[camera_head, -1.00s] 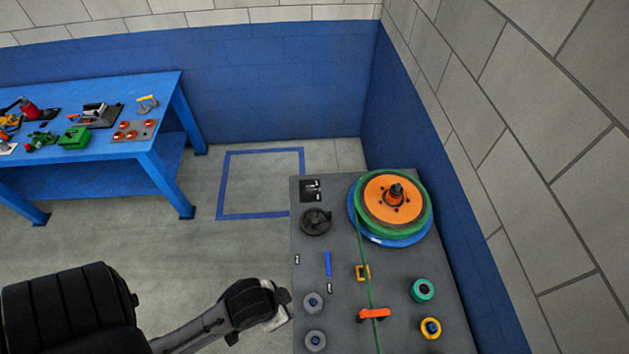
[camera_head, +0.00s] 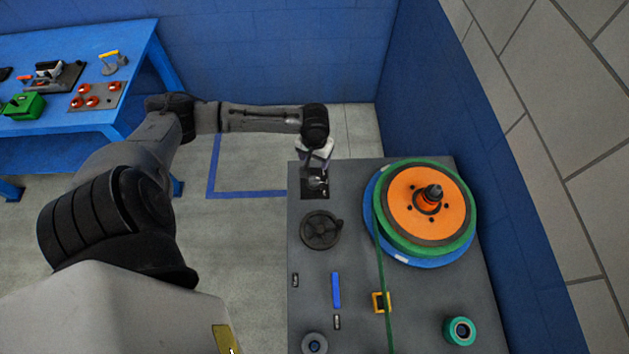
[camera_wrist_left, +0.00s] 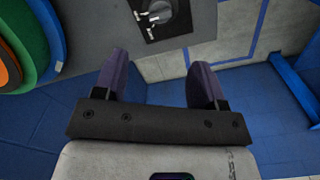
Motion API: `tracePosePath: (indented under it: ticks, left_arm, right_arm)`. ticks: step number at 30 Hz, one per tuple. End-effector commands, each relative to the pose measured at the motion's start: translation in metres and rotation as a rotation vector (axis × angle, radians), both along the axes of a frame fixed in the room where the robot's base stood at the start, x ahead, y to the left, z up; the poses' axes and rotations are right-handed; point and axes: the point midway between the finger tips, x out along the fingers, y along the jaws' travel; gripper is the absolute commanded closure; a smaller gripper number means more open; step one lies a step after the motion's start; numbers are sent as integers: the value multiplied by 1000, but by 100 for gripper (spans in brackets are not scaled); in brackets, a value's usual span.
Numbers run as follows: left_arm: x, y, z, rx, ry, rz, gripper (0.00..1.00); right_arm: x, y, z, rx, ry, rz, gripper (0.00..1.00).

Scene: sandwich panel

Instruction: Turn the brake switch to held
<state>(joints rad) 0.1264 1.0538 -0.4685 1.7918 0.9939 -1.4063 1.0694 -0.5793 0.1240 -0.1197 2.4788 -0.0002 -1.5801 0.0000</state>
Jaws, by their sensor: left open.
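The brake switch is a black square plate with a grey rotary knob, at the far left corner of the grey panel (camera_head: 345,175). Its plate (camera_head: 322,190) shows in the head view, partly hidden by my left gripper (camera_head: 315,170). In the left wrist view the switch knob (camera_wrist_left: 158,12) is at the top edge, with white marks on the plate around it. My left gripper's two purple fingers (camera_wrist_left: 160,68) are apart with nothing between them, and the knob appears beyond their tips. My right gripper is not in view.
A black handwheel (camera_head: 321,230) sits just in front of the switch. A large orange, green and blue reel (camera_head: 425,205) stands to the right, with a green strap (camera_head: 387,290) running forward from it. A blue workbench (camera_head: 130,60) stands at far left.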

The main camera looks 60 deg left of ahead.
Motion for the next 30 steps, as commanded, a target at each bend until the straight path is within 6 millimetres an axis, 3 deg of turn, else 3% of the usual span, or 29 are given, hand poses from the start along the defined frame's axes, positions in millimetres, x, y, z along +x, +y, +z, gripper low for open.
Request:
tracePosePath:
  ticks: [18, 24, 30]
  left_arm:
    - [0, 1, -103, 0, 3, 8, 36]
    - [0, 1, -123, 2, 1, 6, 36]
    - [0, 2, -132, 2, 0, 6, 36]
  right_arm:
    - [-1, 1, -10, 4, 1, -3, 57]
    - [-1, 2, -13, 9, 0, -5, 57]
    - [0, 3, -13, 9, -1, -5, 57]
